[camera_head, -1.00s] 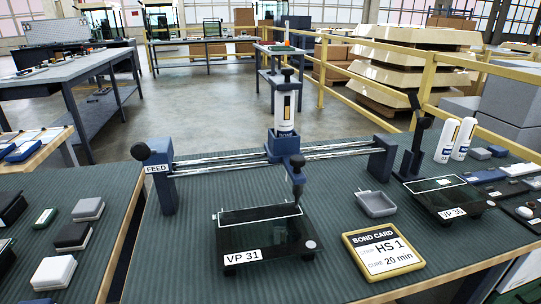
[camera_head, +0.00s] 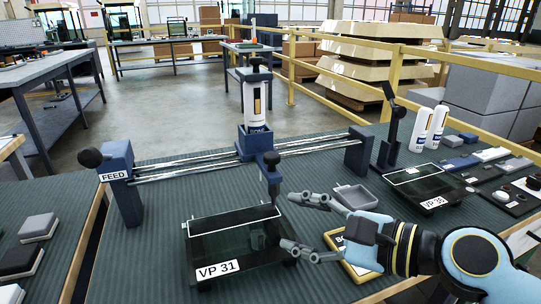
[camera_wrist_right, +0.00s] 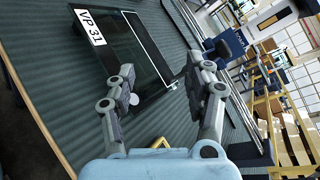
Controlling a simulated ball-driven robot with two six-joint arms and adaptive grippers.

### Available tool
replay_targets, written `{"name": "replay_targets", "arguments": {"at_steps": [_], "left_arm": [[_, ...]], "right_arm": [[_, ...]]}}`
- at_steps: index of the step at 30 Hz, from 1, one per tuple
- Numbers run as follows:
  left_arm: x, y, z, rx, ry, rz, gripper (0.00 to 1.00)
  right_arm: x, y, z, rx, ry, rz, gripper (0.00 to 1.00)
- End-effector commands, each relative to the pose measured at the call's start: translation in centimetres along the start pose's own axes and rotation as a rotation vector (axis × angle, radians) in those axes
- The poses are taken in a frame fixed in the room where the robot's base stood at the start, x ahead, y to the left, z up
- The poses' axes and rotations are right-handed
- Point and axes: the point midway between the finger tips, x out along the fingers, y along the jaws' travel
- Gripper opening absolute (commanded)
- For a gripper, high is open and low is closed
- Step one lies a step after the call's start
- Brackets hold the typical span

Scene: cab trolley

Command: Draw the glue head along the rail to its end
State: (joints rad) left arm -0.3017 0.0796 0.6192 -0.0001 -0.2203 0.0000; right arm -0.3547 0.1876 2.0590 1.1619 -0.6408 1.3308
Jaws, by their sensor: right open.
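The glue head is a blue carriage (camera_head: 246,146) carrying an upright white cartridge (camera_head: 255,102), with a dark nozzle arm (camera_head: 272,184) at its front. It sits a little past the middle of the twin-rod rail (camera_head: 190,168), between the FEED post (camera_head: 122,185) and the right-hand post (camera_head: 358,152). The nozzle hangs by the far right corner of the dark VP 31 panel (camera_head: 215,240). My right gripper (camera_head: 288,221) is open and empty, its fingers spread over the panel's right side, apart from the nozzle. In the wrist view the open fingers (camera_wrist_right: 160,70) frame the panel's edge. My left gripper is not in view.
A grey tray (camera_head: 356,196) lies behind my right gripper. The bond card (camera_head: 337,240) is partly hidden by it.

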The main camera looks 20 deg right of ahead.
Motion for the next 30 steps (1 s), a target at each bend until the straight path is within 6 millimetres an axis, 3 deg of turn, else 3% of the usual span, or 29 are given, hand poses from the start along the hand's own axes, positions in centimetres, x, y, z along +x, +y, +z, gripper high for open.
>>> {"name": "replay_targets", "arguments": {"at_steps": [4, 9, 14, 24, 30], "left_arm": [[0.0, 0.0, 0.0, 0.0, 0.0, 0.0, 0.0], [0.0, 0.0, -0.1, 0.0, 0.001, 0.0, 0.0], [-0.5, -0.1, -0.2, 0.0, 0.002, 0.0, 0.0], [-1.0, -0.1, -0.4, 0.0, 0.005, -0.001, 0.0], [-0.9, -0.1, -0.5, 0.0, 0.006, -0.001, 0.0]], "right_arm": [[0.6, -5.1, -0.7, 0.521, -0.096, -0.196, 0.53], [0.6, -7.5, -1.6, 0.787, -0.152, -0.285, 0.53], [2.3, -8.4, -1.6, 0.81, -0.159, -0.293, 0.53], [8.5, -10.3, -1.3, 0.805, -0.158, -0.289, 0.53], [10.4, -10.8, -1.4, 0.804, -0.156, -0.288, 0.53]]}}
